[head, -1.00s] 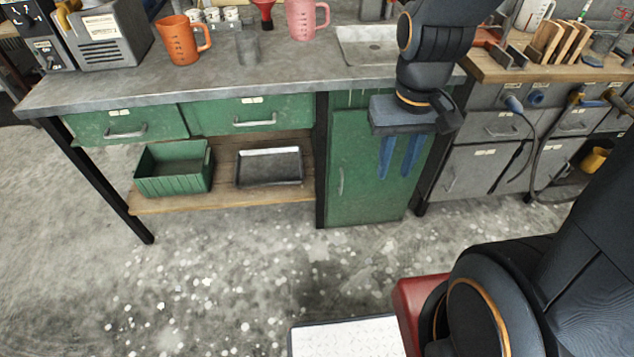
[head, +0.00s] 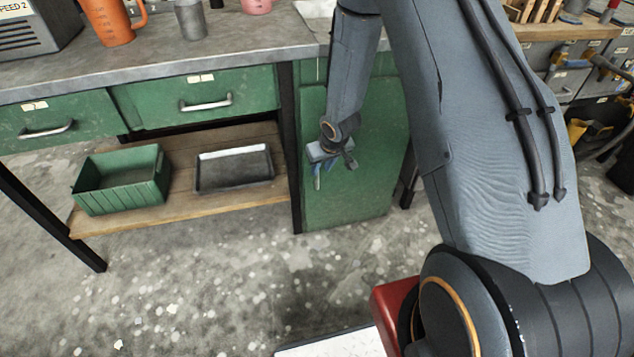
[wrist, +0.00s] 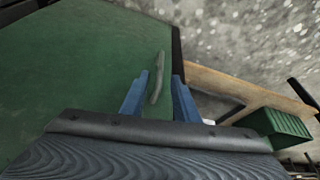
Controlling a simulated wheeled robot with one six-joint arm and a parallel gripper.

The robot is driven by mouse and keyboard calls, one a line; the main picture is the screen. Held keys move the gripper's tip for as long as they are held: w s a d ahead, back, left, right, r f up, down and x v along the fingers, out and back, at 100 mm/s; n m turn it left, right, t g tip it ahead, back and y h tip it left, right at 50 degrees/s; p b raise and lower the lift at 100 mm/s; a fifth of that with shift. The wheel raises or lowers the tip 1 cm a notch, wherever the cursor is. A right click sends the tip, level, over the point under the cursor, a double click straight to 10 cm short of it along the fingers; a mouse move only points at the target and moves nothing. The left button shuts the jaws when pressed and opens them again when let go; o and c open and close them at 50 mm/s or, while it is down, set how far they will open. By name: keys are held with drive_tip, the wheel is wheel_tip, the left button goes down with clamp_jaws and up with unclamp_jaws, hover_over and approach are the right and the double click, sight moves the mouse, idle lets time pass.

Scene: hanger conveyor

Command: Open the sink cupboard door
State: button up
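The green sink cupboard door (head: 360,195) is shut under the right part of the bench. It also fills the left of the wrist view (wrist: 80,75). Its grey bar handle (wrist: 157,80) shows between the two blue fingers of my gripper (wrist: 162,76), with a gap on each side. My gripper (head: 317,178) is open, in front of the door near its left edge. In the head view the gripper hides the handle. I cannot tell how far the fingertips reach past the bar.
Left of the door are a dark bench leg (head: 291,150) and a wooden shelf (head: 180,205) with a green bin (head: 122,195) and a metal tray (head: 234,185). Green drawers (head: 195,98) sit above. The speckled floor (head: 200,285) in front is clear.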

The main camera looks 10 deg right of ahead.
sight(318, 175)
drive_tip(key=b+x, duration=0.1)
drive_tip(key=x, duration=0.7)
drive_tip(key=shift+a+f+b, duration=0.1)
drive_tip(key=shift+f+b, duration=0.05)
drive_tip(key=shift+b, duration=0.15)
clamp_jaws()
